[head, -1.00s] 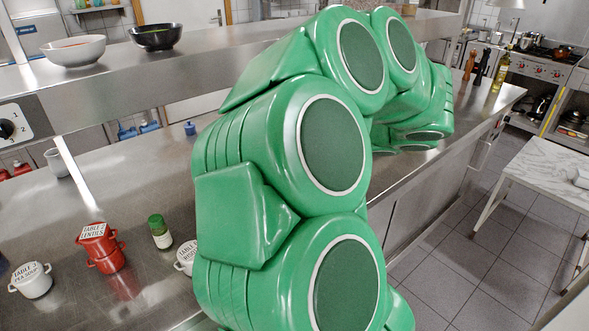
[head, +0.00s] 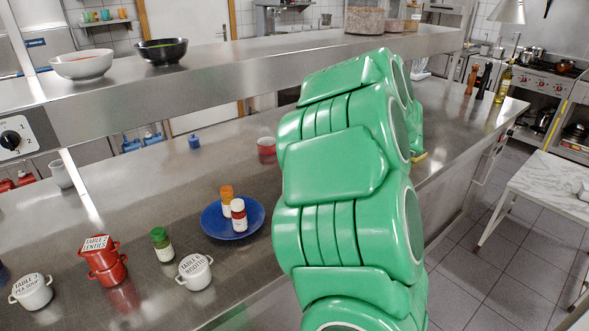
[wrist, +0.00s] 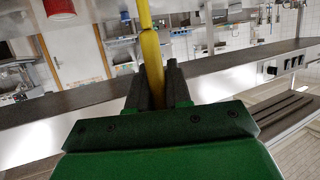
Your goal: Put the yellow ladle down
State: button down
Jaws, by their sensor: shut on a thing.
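The yellow ladle shows in the wrist view as a yellow handle (wrist: 152,50). It stands upright in the picture between the two dark fingers of my gripper (wrist: 158,85), which are shut on it. The ladle's upper end runs out of the picture. In the head view my green arm hides the gripper. A small yellow piece (head: 419,157) shows past the arm's right edge, above the steel counter (head: 330,215), and may be part of the ladle. I cannot tell whether it touches the counter.
On the counter are a blue plate (head: 215,228) with two small bottles, a green-capped bottle (head: 162,245), red pots (head: 107,268), and white pots (head: 195,272). Pepper mills (head: 483,80) and an oil bottle (head: 503,85) stand at the far right end. A raised steel shelf (head: 240,68) runs behind.

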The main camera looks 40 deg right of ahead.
jog(key=shift+w+d+f, duration=0.15)
jog(key=shift+w+f, duration=0.15)
jog(key=shift+f, duration=0.65)
jog(key=shift+w+d+f, duration=0.2)
jog(key=shift+w+f, duration=0.1)
jog(key=shift+f, duration=0.6)
jog(key=shift+w+d+f, duration=0.15)
jog(key=shift+w+f, duration=0.15)
jog(key=shift+f, duration=0.75)
jog(key=c, duration=1.1)
grip_release()
jog(key=shift+o, duration=0.2)
jog(key=v, duration=1.2)
